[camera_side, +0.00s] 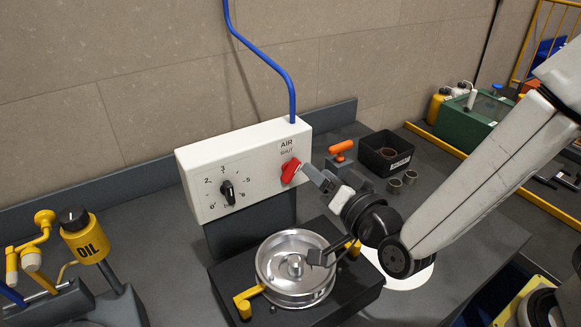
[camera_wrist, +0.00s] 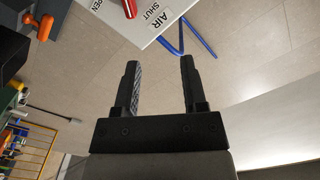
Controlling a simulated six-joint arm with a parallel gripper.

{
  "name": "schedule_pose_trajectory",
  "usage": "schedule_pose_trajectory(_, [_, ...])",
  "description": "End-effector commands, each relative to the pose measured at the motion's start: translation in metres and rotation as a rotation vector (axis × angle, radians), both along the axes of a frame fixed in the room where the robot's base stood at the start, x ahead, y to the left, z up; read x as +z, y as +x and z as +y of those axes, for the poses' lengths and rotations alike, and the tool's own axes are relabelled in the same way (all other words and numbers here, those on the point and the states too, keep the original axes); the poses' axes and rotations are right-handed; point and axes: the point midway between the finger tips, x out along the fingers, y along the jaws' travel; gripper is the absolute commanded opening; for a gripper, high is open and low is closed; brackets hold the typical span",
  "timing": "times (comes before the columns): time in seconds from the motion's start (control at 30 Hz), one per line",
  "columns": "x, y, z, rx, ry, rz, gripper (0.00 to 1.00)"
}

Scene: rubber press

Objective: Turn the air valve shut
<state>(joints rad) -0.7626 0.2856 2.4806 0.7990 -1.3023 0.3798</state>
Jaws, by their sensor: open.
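The air valve has a red handle (camera_side: 290,171) on the front of a white control box (camera_side: 235,172), below the words AIR and SHUT. In the side view the handle is tilted, with its upper end to the right. My gripper (camera_side: 308,170) is just right of the handle and hides part of the box edge there. In the wrist view my gripper (camera_wrist: 160,65) is open and empty. The red handle (camera_wrist: 130,8) lies beyond the fingertips at the top edge, between the OPEN and SHUT labels, partly cut off. Contact is not visible.
A black dial (camera_side: 228,192) is left on the same box. A round metal pan (camera_side: 290,268) on a black base stands below. A blue hose (camera_side: 265,55) rises from the box. An orange-handled tool (camera_side: 341,148) and a black bin (camera_side: 386,153) are to the right.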

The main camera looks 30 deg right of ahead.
Motion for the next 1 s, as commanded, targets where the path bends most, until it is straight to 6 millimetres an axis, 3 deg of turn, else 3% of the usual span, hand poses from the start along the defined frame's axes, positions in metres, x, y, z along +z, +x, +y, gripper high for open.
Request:
schedule_pose_trajectory(0.63, [-0.044, 0.0, -0.003, 0.0, -0.004, 0.003, 0.54])
schedule_pose_trajectory(1.0, [-0.05, 0.001, -0.003, 0.001, 0.0, -0.001, 0.54])
